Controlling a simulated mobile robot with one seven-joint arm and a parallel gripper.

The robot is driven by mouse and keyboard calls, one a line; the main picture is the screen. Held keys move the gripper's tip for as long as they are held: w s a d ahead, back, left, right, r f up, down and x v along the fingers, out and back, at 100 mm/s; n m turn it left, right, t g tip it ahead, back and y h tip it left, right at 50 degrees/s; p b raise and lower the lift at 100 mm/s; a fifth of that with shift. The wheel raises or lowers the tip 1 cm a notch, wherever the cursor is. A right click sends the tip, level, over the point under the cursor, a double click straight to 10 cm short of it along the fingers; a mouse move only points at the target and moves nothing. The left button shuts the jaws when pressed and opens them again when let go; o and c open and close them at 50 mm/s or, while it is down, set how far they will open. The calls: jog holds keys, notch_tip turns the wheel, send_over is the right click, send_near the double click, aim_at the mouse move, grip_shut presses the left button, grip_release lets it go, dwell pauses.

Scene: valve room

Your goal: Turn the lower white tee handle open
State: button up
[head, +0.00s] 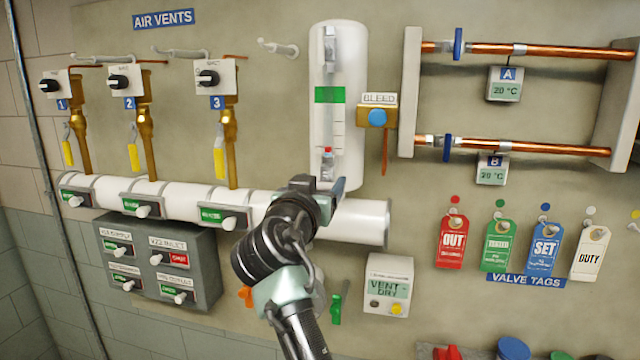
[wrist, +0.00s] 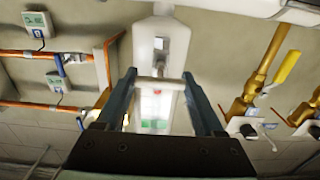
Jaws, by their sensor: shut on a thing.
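The tall white gauge column (head: 350,100) stands on the panel, with a green label on its front and a pale fitting near its top and bottom. My gripper (head: 322,186) is at the column's lower end in the head view. In the wrist view, where the scene is upside down, my gripper (wrist: 160,92) has one finger on each side of the lower white tee handle (wrist: 158,83). The handle's crossbar spans the gap between the fingers, and they are shut on it. In the head view my gripper and wrist hide most of the handle.
The thick white pipe (head: 350,220) runs behind my wrist. The BLEED fitting (head: 377,117) with its blue knob is right of the column. Brass valve 3 (head: 228,135) with a yellow lever is to the left. The VENT DRY box (head: 387,285) is below right.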

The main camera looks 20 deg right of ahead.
jog(key=shift+n, duration=0.3)
jog(key=n+b, duration=0.1)
jog(key=n, duration=0.2)
jog(key=shift+a+f, duration=0.1)
jog(key=n, duration=0.5)
jog(key=shift+n, duration=0.4)
jog(key=n+p, duration=0.1)
jog(key=n, duration=0.3)
jog(key=shift+n, duration=0.3)
jog(key=shift+f+n+p, duration=0.1)
jog(key=shift+n+p, duration=0.75)
jog(key=shift+n, duration=1.05)
jog(key=o, duration=1.4)
jog(key=shift+a, duration=0.1)
